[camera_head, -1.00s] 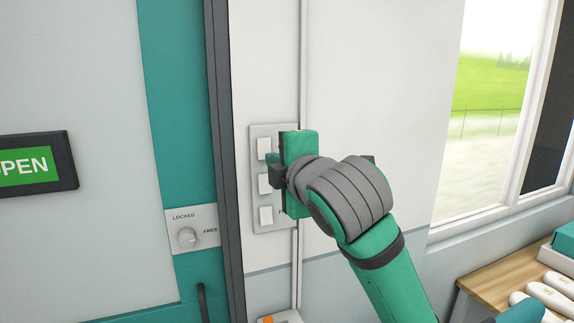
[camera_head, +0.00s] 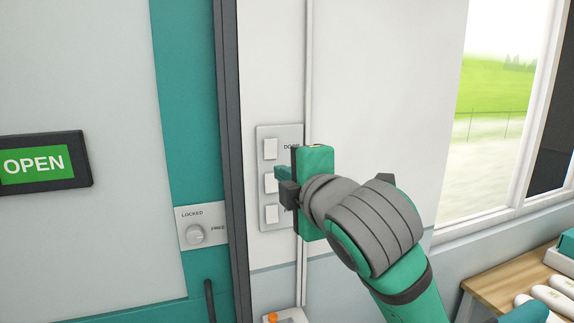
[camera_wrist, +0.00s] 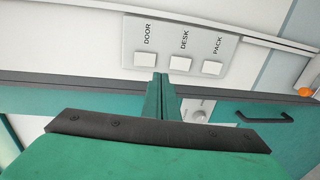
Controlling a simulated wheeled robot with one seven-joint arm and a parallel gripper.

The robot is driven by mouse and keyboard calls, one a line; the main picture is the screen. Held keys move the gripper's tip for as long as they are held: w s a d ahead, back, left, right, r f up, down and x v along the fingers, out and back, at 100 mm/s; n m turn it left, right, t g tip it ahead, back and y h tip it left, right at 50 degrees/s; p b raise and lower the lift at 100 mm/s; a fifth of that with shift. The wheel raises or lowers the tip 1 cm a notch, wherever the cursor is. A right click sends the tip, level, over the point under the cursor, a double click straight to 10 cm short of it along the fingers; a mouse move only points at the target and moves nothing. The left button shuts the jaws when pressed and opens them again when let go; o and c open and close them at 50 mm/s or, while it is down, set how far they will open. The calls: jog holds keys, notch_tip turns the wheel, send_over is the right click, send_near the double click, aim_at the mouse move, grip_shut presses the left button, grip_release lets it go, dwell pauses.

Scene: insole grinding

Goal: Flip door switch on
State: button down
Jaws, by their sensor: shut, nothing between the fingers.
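The switch panel (camera_head: 288,136) is a pale plate on the wall with three white switches in a column. The door switch (camera_head: 270,149) is the top one, beside a partly hidden DOOR label. In the wrist view the door switch (camera_wrist: 144,59) is at the left of the row, under its DOOR label. My gripper (camera_head: 281,173) is shut and empty, in front of the panel near the middle switch. In the wrist view its fingertips (camera_wrist: 162,76) appear just below the gap between the DOOR and DESK switches. I cannot tell whether they touch anything or which way the door switch is set.
A sign reading OPEN (camera_head: 36,163) is on the door at left. A lock knob (camera_head: 195,235) marked LOCKED and FREE is left of the panel. A dark door handle (camera_head: 210,301) is below it. A wooden table (camera_head: 488,288) with insoles stands at right under the window.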

jog(key=v, duration=0.6)
jog(key=shift+s+d+f, duration=0.2)
jog(key=shift+s+f, duration=0.05)
jog(key=shift+f, duration=0.55)
jog(key=shift+a, duration=0.1)
